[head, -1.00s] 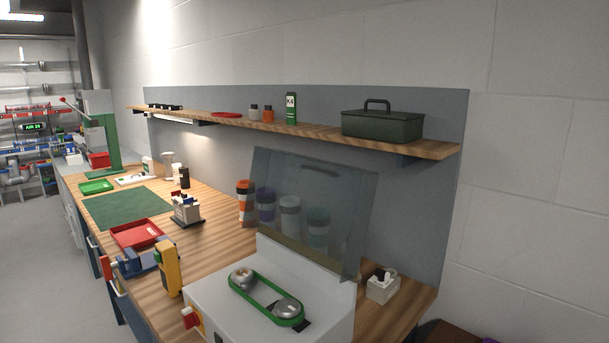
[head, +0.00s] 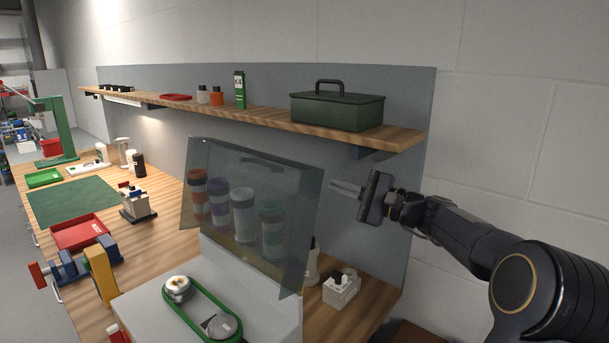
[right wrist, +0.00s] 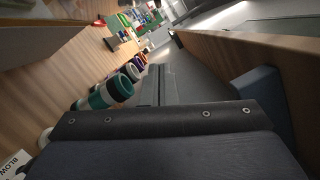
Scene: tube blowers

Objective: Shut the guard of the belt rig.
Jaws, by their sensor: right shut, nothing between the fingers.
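The belt rig is a white box (head: 250,312) at the front of the bench, with a green belt (head: 190,305) around two pulleys on top. Its guard (head: 225,165), a see-through grey-blue panel, stands raised at the back of the box, clear of the belt. My right gripper (head: 346,188) is shut and empty, just right of the guard's upper right edge, fingers pointing left. I cannot tell whether it touches the guard. In the right wrist view the gripper's fingers (right wrist: 158,86) point away from the camera. My left gripper is not in view.
Several coloured cups stand behind the guard; a teal one (right wrist: 97,98) shows in the right wrist view. A wooden shelf (head: 400,138) with a green toolbox (head: 336,111) runs above my gripper. A small white block (head: 341,290) stands right of the rig. A vise (head: 75,268) stands to the left.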

